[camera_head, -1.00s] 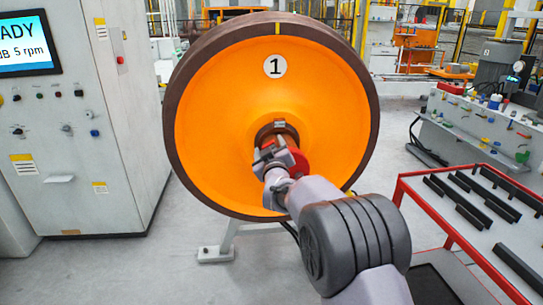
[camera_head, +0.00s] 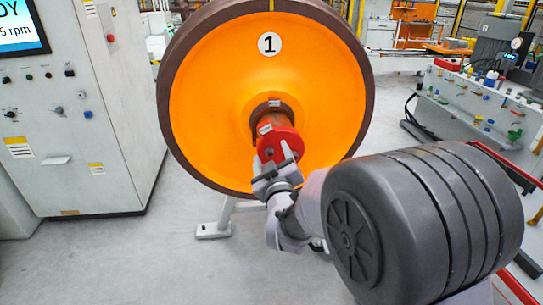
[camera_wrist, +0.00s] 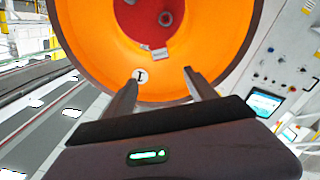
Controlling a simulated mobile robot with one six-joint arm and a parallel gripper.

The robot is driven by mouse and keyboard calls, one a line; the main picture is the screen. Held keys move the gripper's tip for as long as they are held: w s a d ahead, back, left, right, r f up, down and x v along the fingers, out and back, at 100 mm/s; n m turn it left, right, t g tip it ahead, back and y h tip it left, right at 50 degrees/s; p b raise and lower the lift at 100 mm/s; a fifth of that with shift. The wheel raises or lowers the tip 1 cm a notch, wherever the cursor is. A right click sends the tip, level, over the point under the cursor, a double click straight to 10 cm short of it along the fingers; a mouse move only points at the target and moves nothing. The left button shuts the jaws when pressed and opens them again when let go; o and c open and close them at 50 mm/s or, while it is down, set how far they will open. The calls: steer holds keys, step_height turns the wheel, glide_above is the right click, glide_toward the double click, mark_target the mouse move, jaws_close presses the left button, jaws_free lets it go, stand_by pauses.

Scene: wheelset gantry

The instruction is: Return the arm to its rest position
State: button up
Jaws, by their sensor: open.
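My gripper (camera_head: 276,172) is open and empty, in front of the orange wheel's hub and a little below it. My arm reaches in from the lower right of the head view. The orange wheel (camera_head: 210,110) has a dark brown rim and a white disc marked 1. A red round part (camera_head: 279,148) sits on its hub, just beyond my fingertips in the head view. In the wrist view the two fingers (camera_wrist: 160,82) stand apart with nothing between them. The wheel (camera_wrist: 95,40) and the red part (camera_wrist: 140,22) show beyond them, with a gap.
A grey control cabinet (camera_head: 125,130) with a screen (camera_head: 18,28) stands at the left. A workbench with small coloured parts (camera_head: 480,110) stands at the right. A red-edged cart (camera_head: 515,285) is partly hidden behind my arm. Grey floor at the lower left is clear.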

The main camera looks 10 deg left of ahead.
steer(key=s+d+r+m+g+h, duration=0.2)
steer(key=s+d+r+m+g, duration=0.15)
steer(key=d, duration=0.55)
steer(key=s+d+f+m+g+h, duration=0.15)
steer(key=s+d+m+g, duration=0.4)
steer(key=s, duration=1.05)
steer(key=s+d+f+m+g, duration=0.1)
steer(key=s+d+f+m, duration=0.1)
steer(key=s, duration=0.6)
steer(key=s+d+f+m+g, duration=0.1)
steer(key=s+d+f+m, duration=0.1)
steer(key=s, duration=0.6)
steer(key=shift+s+d+m+g, duration=0.2)
steer(key=shift+d+m+g, duration=0.1)
steer(key=shift+d, duration=0.25)
steer(key=shift+y, duration=0.25)
